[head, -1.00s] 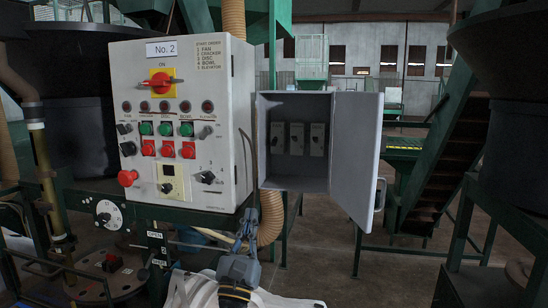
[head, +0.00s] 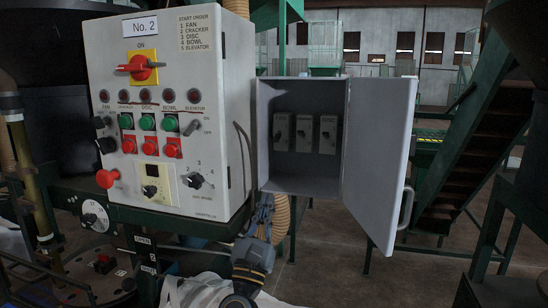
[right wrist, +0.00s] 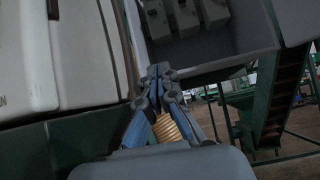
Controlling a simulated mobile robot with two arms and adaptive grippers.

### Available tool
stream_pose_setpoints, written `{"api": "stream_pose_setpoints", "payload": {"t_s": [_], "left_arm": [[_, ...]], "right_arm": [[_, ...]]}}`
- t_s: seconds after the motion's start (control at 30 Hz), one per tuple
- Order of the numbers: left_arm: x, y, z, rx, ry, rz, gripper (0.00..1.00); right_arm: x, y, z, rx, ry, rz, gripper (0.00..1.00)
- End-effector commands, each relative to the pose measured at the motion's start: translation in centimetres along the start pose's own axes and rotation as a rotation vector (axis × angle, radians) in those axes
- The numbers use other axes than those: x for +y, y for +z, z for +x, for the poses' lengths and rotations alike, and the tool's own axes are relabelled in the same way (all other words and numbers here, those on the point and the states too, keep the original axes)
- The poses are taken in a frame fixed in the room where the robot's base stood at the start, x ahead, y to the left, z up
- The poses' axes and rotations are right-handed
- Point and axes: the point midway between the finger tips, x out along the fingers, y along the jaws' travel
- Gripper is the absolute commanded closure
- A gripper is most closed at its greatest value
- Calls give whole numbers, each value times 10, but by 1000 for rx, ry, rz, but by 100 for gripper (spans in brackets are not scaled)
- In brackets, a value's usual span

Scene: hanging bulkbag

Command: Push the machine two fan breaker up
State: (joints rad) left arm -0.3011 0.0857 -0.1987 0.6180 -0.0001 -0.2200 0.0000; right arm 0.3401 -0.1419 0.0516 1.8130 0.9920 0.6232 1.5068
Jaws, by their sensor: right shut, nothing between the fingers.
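A grey breaker box (head: 300,180) stands open in the head view, with three grey breakers inside: a left one (head: 283,132), a middle one (head: 305,133) and a right one (head: 328,134). Their labels are too small to read, so I cannot tell which is the fan breaker. My right gripper (head: 266,200) is shut and empty, just below the box's lower left corner. In the right wrist view my fingertips (right wrist: 158,72) point up toward the box, below the breakers (right wrist: 186,17) and apart from them. My left gripper is out of view.
The white control panel (head: 225,130) marked No. 2 stands close on the left, with a cable along its side. The box door (head: 375,150) is swung open to the right. A ribbed tan hose (head: 281,217) hangs behind my gripper. Green stairs (head: 470,150) stand farther right.

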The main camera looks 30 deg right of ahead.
Motion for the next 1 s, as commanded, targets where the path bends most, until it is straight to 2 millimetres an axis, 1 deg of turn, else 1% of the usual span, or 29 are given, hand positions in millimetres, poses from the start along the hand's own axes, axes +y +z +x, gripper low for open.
{"api": "stream_pose_setpoints", "payload": {"t_s": [0.13,0.23,0.6,0.63,0.7,0.8,1.0], "left_arm": [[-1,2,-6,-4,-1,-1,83],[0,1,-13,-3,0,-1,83],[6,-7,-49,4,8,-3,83],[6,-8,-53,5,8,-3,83],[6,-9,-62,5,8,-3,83],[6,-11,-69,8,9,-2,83],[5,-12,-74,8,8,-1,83]], "right_arm": [[0,2,10,-1,-1,-1,100],[0,4,25,-3,-2,-2,100],[0,4,104,-2,-1,-2,100],[0,8,108,-1,-1,0,100],[0,20,108,1,0,2,100],[0,30,110,1,0,1,100],[0,39,110,1,0,-1,100]]}}
